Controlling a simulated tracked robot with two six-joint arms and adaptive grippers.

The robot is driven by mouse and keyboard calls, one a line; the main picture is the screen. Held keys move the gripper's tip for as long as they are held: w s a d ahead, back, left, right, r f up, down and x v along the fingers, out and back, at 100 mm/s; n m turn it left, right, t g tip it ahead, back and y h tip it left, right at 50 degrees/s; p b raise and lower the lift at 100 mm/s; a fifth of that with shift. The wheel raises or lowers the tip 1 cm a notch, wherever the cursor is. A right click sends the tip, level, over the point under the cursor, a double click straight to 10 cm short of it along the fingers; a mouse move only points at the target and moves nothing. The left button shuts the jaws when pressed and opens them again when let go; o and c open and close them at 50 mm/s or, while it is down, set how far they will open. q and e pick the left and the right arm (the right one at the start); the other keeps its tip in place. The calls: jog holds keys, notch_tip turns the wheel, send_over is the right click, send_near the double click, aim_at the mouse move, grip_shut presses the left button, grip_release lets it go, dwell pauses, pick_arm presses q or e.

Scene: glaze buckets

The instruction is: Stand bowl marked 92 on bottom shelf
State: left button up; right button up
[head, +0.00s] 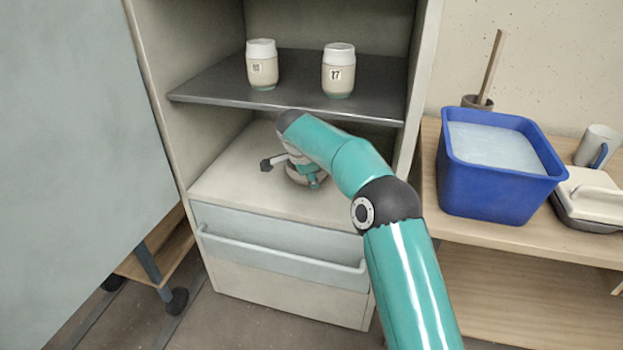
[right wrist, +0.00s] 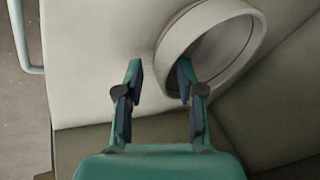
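A pale bowl (right wrist: 257,48) with a wide round rim is at the cabinet's bottom shelf (right wrist: 90,50). In the head view the bowl (head: 296,178) is mostly hidden behind my right arm. No number on it shows. My right gripper (right wrist: 160,78) is open, with its two fingers on either side of the bowl's near wall. One finger is over the bowl's mouth and the other is outside; a gap shows between them. In the head view the right gripper (head: 290,172) is low in the cabinet, partly covered by its own arm. My left gripper is not in view.
Two labelled jars (head: 262,65) and (head: 338,70) stand on the dark shelf (head: 215,88) above my right arm. A drawer with a bar handle (head: 280,252) is below. A blue tub (head: 495,185) stands on the wooden bench to the right. The bottom shelf's left part is clear.

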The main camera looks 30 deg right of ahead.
jog(key=p+v, duration=0.1)
jog(key=v, duration=0.4)
dwell(0.3)
